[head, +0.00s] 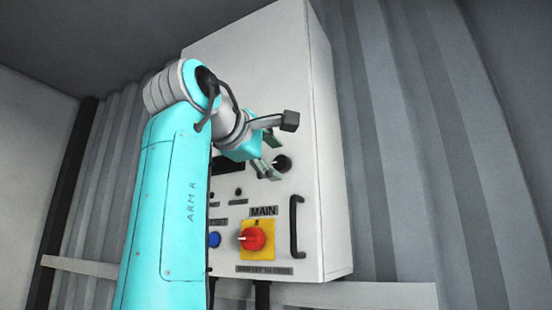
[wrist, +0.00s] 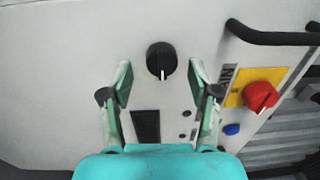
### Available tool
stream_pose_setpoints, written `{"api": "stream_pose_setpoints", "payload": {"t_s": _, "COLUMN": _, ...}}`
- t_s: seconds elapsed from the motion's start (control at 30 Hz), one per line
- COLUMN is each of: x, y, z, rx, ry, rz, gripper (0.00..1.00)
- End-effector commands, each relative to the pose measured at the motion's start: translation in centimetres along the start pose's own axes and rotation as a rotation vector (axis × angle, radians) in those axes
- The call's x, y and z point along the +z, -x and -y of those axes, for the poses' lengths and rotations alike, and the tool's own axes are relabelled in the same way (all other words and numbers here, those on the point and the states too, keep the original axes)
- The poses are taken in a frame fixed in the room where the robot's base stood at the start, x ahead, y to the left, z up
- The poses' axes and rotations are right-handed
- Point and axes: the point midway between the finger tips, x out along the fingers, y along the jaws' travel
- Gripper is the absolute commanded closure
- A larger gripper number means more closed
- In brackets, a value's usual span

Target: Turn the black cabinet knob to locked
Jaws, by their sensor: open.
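The black cabinet knob (wrist: 161,60) is round with a white pointer line that points straight down in the wrist view. In the head view the knob (head: 284,163) shows as a dark disc on the front of the white cabinet (head: 318,130), just beyond my fingertips. My gripper (wrist: 160,76) is open, one finger on each side of the knob's line and slightly short of it. Nothing is between the fingers and they appear apart from the knob. In the head view my gripper (head: 271,156) faces the cabinet front. Any lock marking around the knob is not readable.
A red rotary switch (head: 253,239) on a yellow plate sits below the knob, under a MAIN label. A black bar handle (head: 297,226) stands out at the door's right edge. A blue button (head: 214,240) is left of the red switch. A dark panel (wrist: 146,126) lies beneath my gripper.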

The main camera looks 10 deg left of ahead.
Motion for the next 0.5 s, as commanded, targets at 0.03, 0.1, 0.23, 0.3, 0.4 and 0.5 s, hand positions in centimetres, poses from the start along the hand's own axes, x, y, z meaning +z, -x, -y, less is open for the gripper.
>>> {"api": "stream_pose_setpoints", "payload": {"t_s": 0.03, "x": -0.1, "y": 0.9, "z": 0.0, "rx": 0.000, "ry": -0.001, "rz": -0.002, "gripper": 0.39}}
{"api": "stream_pose_setpoints", "payload": {"t_s": 0.1, "x": -0.1, "y": 2.3, "z": 0.0, "rx": 0.001, "ry": -0.003, "rz": -0.004, "gripper": 0.39}}
{"api": "stream_pose_setpoints", "payload": {"t_s": 0.23, "x": -0.1, "y": 5.0, "z": -0.1, "rx": 0.001, "ry": -0.003, "rz": -0.004, "gripper": 0.39}}
{"api": "stream_pose_setpoints", "payload": {"t_s": 0.3, "x": -0.1, "y": 6.3, "z": -0.1, "rx": 0.001, "ry": -0.002, "rz": -0.003, "gripper": 0.39}}
{"api": "stream_pose_setpoints", "payload": {"t_s": 0.4, "x": 0.0, "y": 8.0, "z": -0.1, "rx": 0.002, "ry": -0.002, "rz": -0.002, "gripper": 0.39}}
{"api": "stream_pose_setpoints", "payload": {"t_s": 0.5, "x": 0.0, "y": 9.2, "z": -0.1, "rx": 0.002, "ry": -0.002, "rz": -0.001, "gripper": 0.39}}
